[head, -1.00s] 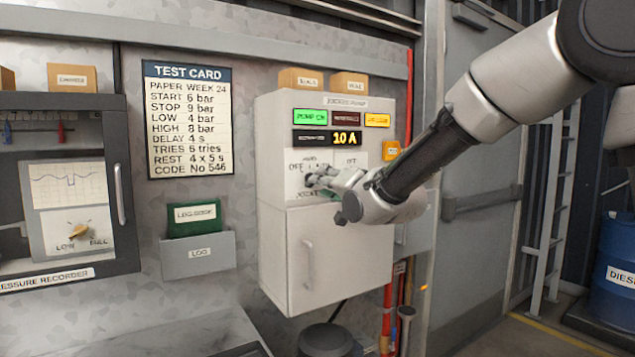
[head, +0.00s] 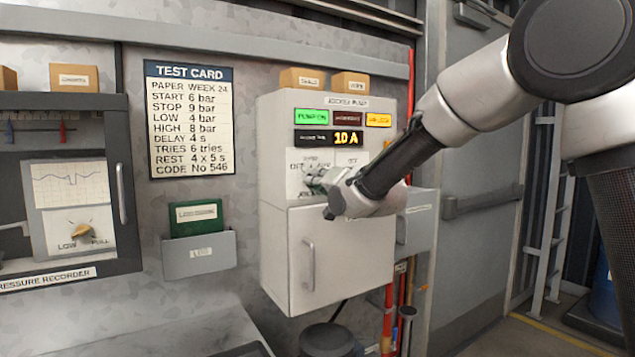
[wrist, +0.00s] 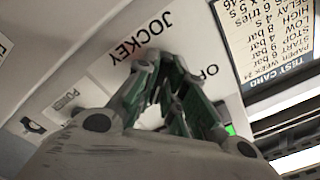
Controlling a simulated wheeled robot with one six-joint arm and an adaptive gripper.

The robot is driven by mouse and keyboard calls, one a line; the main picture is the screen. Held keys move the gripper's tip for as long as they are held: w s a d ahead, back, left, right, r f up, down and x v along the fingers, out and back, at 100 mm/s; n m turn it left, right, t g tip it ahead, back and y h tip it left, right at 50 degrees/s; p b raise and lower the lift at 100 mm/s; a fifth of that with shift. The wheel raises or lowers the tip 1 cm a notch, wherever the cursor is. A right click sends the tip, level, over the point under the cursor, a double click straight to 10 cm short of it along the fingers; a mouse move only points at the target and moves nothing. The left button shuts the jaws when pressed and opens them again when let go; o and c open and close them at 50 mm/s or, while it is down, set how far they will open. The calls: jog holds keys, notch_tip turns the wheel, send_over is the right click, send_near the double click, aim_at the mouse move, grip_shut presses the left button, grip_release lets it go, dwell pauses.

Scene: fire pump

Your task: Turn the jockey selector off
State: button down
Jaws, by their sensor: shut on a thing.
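The jockey pump box (head: 275,150) is a pale cabinet on the wall in the head view. Its selector is hidden behind my fingers, so I cannot see where it points. My gripper (head: 314,181) is at the left of the panel's lower face, shut on the selector. In the wrist view my gripper (wrist: 165,62) has its fingertips closed together against the panel, just below the JOCKEY label (wrist: 140,36). Part of an OFF label (wrist: 210,71) shows beside the fingers.
A green PUMP ON lamp (head: 311,116) and an amber lamp (head: 378,120) are lit above a display (head: 347,138) reading 10 A. A cabinet door with a handle (head: 308,265) is below. The log holder (head: 198,256) and test card (head: 189,120) are left.

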jog(key=shift+n, duration=0.3)
jog(key=shift+d+n, duration=0.1)
jog(key=shift+n, duration=9.5)
jog(key=shift+f, duration=0.1)
jog(key=c, duration=1.5)
grip_release()
